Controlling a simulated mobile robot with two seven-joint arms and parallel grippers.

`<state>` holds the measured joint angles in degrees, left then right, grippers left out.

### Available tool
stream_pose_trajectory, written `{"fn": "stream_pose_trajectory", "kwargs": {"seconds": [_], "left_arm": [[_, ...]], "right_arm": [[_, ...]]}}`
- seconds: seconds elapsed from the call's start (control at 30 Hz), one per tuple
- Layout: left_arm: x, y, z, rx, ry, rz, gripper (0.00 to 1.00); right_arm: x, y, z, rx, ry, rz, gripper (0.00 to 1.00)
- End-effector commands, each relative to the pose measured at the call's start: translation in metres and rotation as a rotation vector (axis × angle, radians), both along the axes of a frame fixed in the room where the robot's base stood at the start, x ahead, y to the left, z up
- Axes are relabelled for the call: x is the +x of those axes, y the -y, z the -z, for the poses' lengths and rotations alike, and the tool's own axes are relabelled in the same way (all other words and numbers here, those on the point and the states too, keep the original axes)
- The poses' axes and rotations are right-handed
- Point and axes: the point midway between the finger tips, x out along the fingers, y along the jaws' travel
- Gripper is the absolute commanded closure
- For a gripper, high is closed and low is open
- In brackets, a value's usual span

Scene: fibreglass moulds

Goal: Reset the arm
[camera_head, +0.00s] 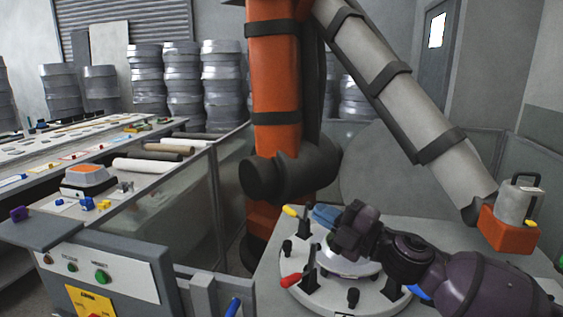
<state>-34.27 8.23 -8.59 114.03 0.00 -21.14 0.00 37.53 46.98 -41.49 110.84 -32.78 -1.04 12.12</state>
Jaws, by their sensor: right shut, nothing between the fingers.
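My right arm, dark purple and black, reaches in from the lower right. Its gripper (340,236) is shut and empty, over a round white fixture (375,304) on a grey table. The fixture carries black clamps, one with a red handle (291,280) and others with yellow (290,211) and blue (326,216) handles. The blue handle is right beside the gripper; I cannot tell whether they touch. The gripper and wrist hide part of the fixture and a pale disc at its centre. My left gripper is not in view.
A large orange and grey industrial arm (273,95) stands behind the fixture, its orange tool head (508,238) low at the right. A control panel (100,275) is at the lower left. A long bench with parts and rolls (147,166) runs along the left.

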Motion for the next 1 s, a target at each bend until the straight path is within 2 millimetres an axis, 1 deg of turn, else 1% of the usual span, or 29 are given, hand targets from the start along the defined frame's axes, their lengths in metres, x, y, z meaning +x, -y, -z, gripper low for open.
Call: {"fn": "stream_pose_trajectory", "kwargs": {"seconds": [0.03,0.1,0.17,0.27,0.37,0.47,0.5,0.57,0.7,0.77,0.8,0.87,0.9,0.97,1.0], "left_arm": [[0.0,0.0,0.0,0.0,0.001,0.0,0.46],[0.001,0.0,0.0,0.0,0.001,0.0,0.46],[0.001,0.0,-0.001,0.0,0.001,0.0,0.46],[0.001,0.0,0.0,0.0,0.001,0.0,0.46],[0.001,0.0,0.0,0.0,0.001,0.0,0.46],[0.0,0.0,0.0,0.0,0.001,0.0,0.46],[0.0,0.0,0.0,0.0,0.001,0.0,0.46],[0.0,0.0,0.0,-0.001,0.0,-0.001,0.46],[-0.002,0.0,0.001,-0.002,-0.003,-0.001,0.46],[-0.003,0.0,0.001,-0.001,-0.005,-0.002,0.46],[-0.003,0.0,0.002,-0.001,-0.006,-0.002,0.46],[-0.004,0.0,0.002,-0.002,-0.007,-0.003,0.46],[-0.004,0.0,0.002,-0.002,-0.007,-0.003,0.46],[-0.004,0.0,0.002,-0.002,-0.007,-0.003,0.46],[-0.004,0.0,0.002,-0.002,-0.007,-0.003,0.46]], "right_arm": [[0.0,0.005,0.012,0.063,-0.057,0.043,1.0],[0.002,0.015,0.027,0.139,-0.132,0.107,1.0],[0.002,0.024,0.043,0.2,-0.202,0.161,1.0],[-0.001,0.041,0.072,0.295,-0.32,0.248,1.0],[-0.008,0.06,0.104,0.383,-0.444,0.329,1.0],[-0.019,0.079,0.138,0.47,-0.566,0.407,1.0],[-0.025,0.086,0.152,0.505,-0.614,0.437,1.0],[-0.035,0.097,0.174,0.557,-0.685,0.481,1.0],[-0.065,0.123,0.223,0.683,-0.839,0.579,1.0],[-0.081,0.134,0.244,0.735,-0.894,0.621,1.0],[-0.092,0.141,0.257,0.767,-0.928,0.648,1.0],[-0.11,0.151,0.276,0.813,-0.972,0.691,1.0],[-0.123,0.158,0.289,0.839,-0.998,0.724,1.0],[-0.144,0.168,0.308,0.873,-1.034,0.774,1.0],[-0.159,0.174,0.32,0.892,-1.058,0.809,1.0]]}}
